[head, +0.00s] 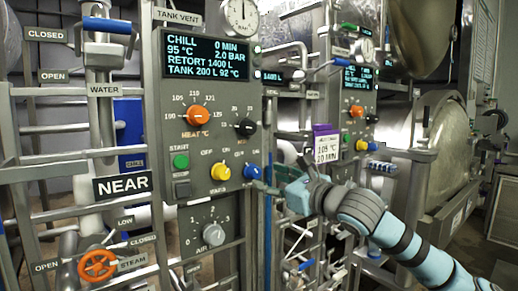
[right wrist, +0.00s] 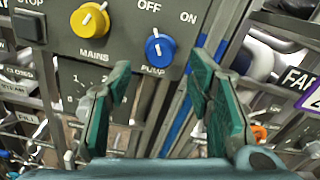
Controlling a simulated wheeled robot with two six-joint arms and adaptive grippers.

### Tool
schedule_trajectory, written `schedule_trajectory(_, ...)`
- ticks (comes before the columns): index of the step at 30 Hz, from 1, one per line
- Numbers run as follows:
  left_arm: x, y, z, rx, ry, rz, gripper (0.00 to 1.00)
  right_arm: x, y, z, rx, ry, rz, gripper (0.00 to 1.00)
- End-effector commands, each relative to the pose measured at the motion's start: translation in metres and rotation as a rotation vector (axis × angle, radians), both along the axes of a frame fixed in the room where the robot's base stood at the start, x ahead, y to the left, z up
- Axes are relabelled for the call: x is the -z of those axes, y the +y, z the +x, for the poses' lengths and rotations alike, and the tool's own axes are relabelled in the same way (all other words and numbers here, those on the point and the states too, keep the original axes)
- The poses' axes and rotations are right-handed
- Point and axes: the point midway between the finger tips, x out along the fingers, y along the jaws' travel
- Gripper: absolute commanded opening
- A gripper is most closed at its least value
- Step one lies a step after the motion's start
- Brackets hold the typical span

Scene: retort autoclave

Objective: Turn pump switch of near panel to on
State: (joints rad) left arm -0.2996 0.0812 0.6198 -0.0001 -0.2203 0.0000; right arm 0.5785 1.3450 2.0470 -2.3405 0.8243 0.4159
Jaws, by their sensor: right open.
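My right gripper (head: 268,188) is just below and right of the knob in the head view. In the right wrist view its green fingers (right wrist: 160,72) are spread wide and empty, one to each side below the knob. My left gripper is not in view.
The yellow mains knob (head: 220,172) sits just left of the pump knob, with a green start button (head: 181,162) beyond. An air dial (head: 213,234) is below. A purple-topped card (head: 326,146) hangs right of the panel. A second panel (head: 357,105) stands farther back.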

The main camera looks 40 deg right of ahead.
Motion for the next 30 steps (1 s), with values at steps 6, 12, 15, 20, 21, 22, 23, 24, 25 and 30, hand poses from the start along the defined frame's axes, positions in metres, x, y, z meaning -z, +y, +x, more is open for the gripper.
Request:
schedule_trajectory(6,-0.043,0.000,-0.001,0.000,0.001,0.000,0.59,-0.006,-0.002,0.038,0.002,-0.002,0.008,0.47)
schedule_trajectory(12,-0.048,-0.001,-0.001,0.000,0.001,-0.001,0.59,-0.001,-0.001,0.051,-0.001,0.001,0.002,0.47)
schedule_trajectory(15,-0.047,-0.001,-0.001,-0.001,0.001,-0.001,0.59,0.001,-0.001,0.052,-0.001,0.001,0.000,0.47)
schedule_trajectory(20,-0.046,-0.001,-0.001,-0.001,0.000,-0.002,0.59,0.001,-0.001,0.051,-0.001,0.001,0.000,0.41)
schedule_trajectory(21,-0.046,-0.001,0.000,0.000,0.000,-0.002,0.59,0.001,-0.001,0.051,-0.001,0.001,0.000,0.35)
schedule_trajectory(22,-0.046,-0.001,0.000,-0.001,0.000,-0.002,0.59,0.001,-0.001,0.051,-0.001,0.001,0.001,0.30)
schedule_trajectory(23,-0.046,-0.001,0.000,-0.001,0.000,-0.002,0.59,0.001,-0.001,0.051,-0.001,0.001,0.001,0.25)
schedule_trajectory(24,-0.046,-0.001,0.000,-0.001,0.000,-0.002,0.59,0.001,-0.001,0.051,-0.001,0.001,0.001,0.19)
schedule_trajectory(25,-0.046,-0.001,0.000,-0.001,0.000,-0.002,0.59,0.001,-0.001,0.051,-0.001,0.001,0.001,0.14)
schedule_trajectory(30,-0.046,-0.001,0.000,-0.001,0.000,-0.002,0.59,0.001,-0.001,0.051,-0.001,0.001,0.002,0.00)
